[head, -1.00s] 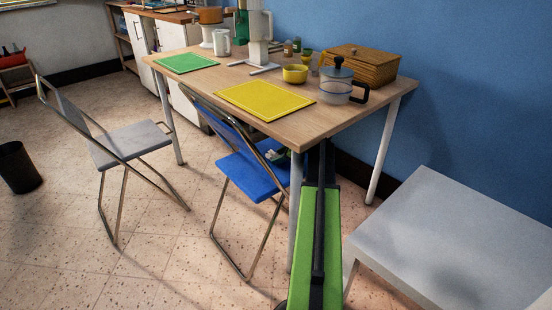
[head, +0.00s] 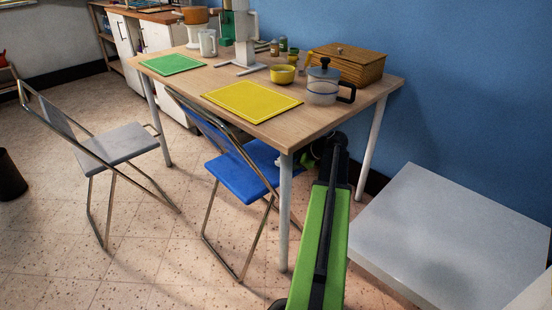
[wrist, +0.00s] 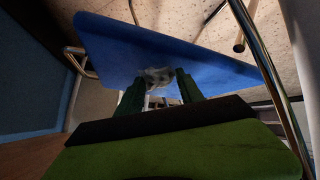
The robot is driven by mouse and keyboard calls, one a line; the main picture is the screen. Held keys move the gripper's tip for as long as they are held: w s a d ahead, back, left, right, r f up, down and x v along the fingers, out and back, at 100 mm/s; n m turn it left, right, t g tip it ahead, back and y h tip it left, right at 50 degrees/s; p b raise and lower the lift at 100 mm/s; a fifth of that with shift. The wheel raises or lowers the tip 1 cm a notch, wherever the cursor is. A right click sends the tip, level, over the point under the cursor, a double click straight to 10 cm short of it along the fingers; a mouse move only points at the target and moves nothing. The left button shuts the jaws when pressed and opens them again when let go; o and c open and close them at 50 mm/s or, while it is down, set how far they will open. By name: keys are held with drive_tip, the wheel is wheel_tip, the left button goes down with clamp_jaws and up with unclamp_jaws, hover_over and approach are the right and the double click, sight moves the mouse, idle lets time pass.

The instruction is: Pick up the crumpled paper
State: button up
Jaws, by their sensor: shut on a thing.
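The crumpled paper (wrist: 153,75) is a small grey-white lump in the wrist view, seen against the blue chair seat (wrist: 170,50). My gripper (wrist: 158,82) has its two dark green fingers on either side of the paper and is shut on it. The fingers partly hide the paper's lower part. In the head view my arm reaches under the near end of the table, just right of the blue chair (head: 242,176). The gripper end there is small, dark and partly behind the table leg, and I cannot make out the paper clearly.
The wooden table (head: 305,118) holds a yellow mat (head: 252,101), a green mat (head: 172,64), a glass pot (head: 322,88) and a wooden box (head: 346,66). A grey chair (head: 118,145) stands left. A low grey table (head: 450,235) is close on the right. Floor shows between the chairs.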

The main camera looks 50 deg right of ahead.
drive_tip(key=s, duration=0.7)
drive_tip(key=shift+s+d, duration=0.35)
drive_tip(key=shift+d, duration=0.1)
